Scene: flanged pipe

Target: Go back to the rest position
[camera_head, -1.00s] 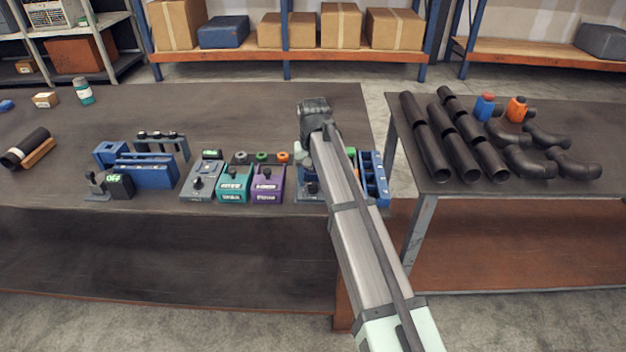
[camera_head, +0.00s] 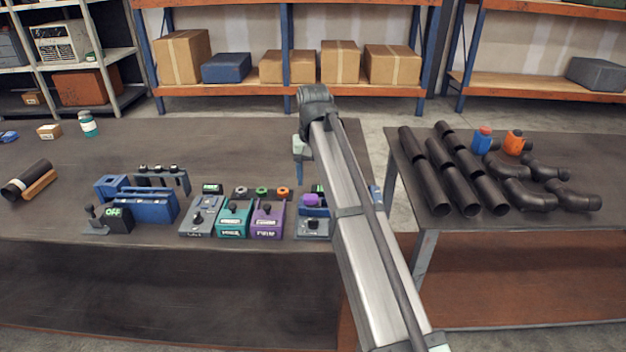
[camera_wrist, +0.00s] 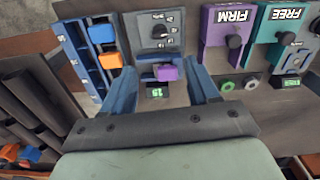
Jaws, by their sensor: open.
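My gripper (camera_wrist: 161,72) is open; its two blue-grey fingers stand apart in the wrist view. In the head view, my gripper (camera_head: 302,150) hangs above the dark bench (camera_head: 230,135), partly hidden by my arm. A small purple piece (camera_wrist: 167,73) appears between the fingers, on a grey station with a green display reading 15 (camera_wrist: 156,92). The purple piece also shows in the head view (camera_head: 311,200), left of my arm. I see no contact between it and the fingers.
Purple FIRM (camera_head: 267,222) and teal FREE (camera_wrist: 284,22) units stand beside the station. Dark pipes (camera_head: 455,170) and elbows (camera_head: 530,185) lie on the right table. A blue fixture (camera_head: 150,205) stands left.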

